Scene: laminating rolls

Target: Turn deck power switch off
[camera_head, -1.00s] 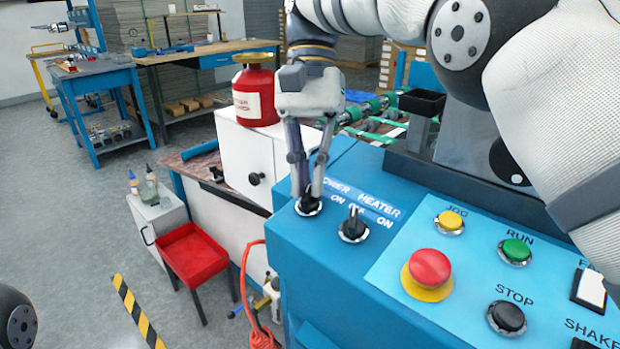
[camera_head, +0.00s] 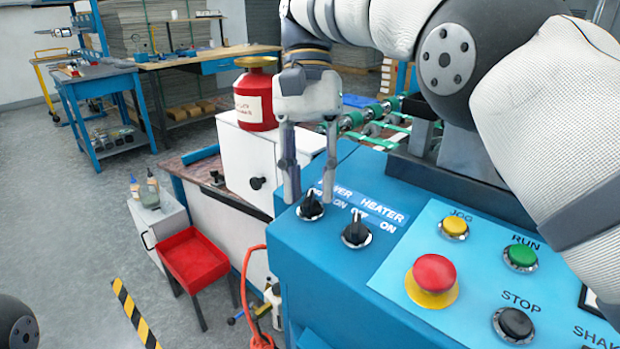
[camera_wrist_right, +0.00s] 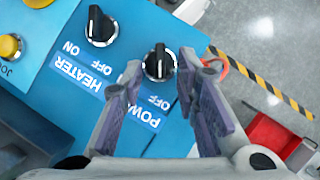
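The power switch (camera_head: 311,207) is a black knob on the blue machine's deck, left of the similar heater switch (camera_head: 356,233). My right gripper (camera_head: 308,202) is open, with one finger on each side of the power switch and apart from it. In the right wrist view the power switch (camera_wrist_right: 159,65) sits beyond the gap between the open fingers (camera_wrist_right: 163,105). Its handle lines up roughly with its OFF label, much like the heater switch (camera_wrist_right: 101,28). A finger hides part of the POWER label. My left gripper is not in view.
A red emergency button (camera_head: 433,273), yellow jog button (camera_head: 454,227), green run button (camera_head: 520,255) and black stop button (camera_head: 514,324) are on the panel at right. A red can (camera_head: 256,97) stands on a white cabinet behind. A red tray (camera_head: 196,258) is at lower left.

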